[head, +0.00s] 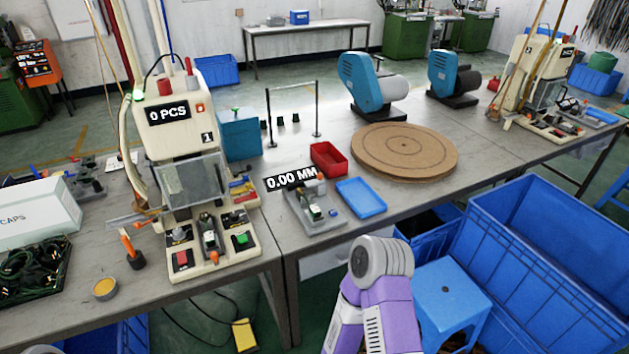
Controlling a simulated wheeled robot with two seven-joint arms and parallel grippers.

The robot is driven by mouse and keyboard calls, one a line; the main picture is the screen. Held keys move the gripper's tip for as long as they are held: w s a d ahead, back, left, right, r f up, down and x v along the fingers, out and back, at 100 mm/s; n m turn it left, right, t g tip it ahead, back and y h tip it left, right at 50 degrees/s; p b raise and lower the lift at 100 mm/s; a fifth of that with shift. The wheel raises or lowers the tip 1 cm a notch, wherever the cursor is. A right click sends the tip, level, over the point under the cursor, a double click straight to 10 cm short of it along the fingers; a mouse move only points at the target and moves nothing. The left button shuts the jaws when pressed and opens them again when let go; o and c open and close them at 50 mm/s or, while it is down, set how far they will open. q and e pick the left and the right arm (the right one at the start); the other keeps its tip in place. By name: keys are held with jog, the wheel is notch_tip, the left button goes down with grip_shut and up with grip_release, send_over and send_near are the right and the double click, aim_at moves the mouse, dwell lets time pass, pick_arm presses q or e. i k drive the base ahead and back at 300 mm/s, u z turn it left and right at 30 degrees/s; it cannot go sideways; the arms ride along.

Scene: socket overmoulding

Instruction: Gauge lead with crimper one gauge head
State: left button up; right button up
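Crimper one (172,140) is the cream machine at the left, with a "0 PCS" display, a "1" label and a clear guard in front. Its base carries red and green buttons and a small middle fixture (208,235). The gauge (318,212) is a small grey fixture to its right, under a "0.00 MM" readout; its head is too small to make out in detail. Dark leads with green parts (35,268) lie in a black tray at the far left. No lead shows clearly at the gauge. Neither gripper shows; only a purple and grey link of my arm does.
A red bin (328,159), a blue tray (361,198) and a round brown board (404,150) are on the table right of the gauge. A white box (38,212) and a yellow cup (105,289) are at left. Blue crates (545,262) and a stool (450,297) stand at right.

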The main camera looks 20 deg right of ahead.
aim_at(320, 183)
jog(key=k, duration=0.5)
jog(key=z, duration=1.8)
jog(key=i, duration=1.05)
jog(key=u, duration=1.65)
